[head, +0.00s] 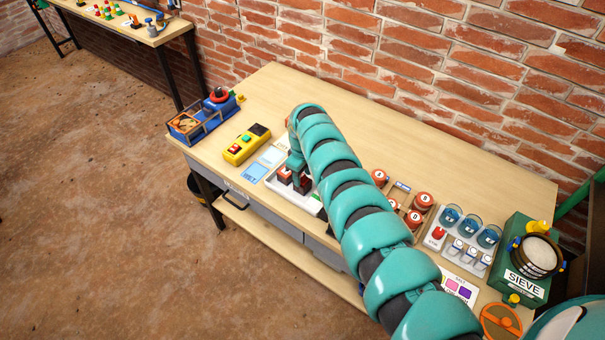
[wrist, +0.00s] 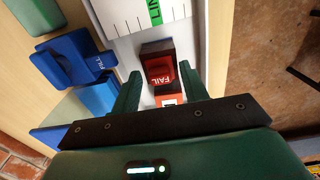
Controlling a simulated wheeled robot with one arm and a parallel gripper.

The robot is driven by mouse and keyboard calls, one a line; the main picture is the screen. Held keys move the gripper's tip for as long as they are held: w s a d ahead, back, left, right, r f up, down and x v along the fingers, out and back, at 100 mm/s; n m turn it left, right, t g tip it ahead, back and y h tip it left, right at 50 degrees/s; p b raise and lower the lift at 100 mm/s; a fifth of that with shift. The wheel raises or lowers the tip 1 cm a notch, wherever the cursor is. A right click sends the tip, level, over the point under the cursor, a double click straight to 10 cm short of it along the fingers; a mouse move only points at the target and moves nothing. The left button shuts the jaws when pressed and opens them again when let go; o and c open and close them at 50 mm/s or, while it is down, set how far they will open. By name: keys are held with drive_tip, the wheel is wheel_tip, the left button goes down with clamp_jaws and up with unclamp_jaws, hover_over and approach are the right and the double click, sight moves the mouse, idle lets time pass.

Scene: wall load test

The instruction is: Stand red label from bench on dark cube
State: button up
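The red label (wrist: 163,73), marked FAIL, shows in the wrist view between my fingers' tips. A dark brown-black cube (wrist: 155,47) is right by it; I cannot tell whether the label rests on it or in front of it. My gripper (wrist: 160,68) points down with its fingers apart, and a pale gap shows left of the label. An orange and white piece (wrist: 169,98) lies nearer the palm. In the head view my gripper (head: 297,166) is low over the white tray (head: 312,204), where dark cubes with red faces (head: 284,175) stand, partly hidden by my arm.
A yellow button box (head: 246,145), blue cards (head: 253,173) and a blue fixture (head: 205,118) stand left of the tray. Red round weights (head: 424,200), blue-rimmed jars (head: 488,236) and a green sieve unit (head: 524,262) stand right. A brick wall is behind; the bench's back strip is clear.

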sight(302, 175)
drive_tip(key=shift+r+p, duration=0.35)
drive_tip(key=shift+r, duration=1.4)
wheel_tip(302, 175, up, 9)
drive_tip(key=b, duration=0.2)
drive_tip(key=shift+f, duration=0.1)
